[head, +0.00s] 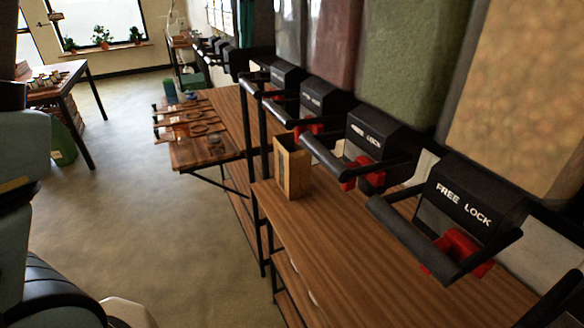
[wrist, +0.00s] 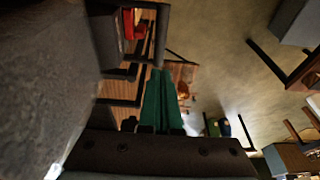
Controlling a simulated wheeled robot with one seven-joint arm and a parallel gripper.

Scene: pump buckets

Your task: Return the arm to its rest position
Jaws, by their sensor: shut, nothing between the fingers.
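My gripper (wrist: 161,80) shows in the wrist view, its two green fingers side by side and shut with nothing between them. It hangs in the air, apart from the wooden counter and black dispenser parts seen behind it. In the head view, parts of my own body fill the left edge, and the gripper itself is not visible there.
A row of dispensers with black levers (head: 446,241) and red parts lines the wooden counter (head: 350,262) on the right. A wooden box (head: 292,168) stands on it. A low table (head: 206,152) holds tools. Another table (head: 66,82) stands far left. The floor (head: 150,200) between is clear.

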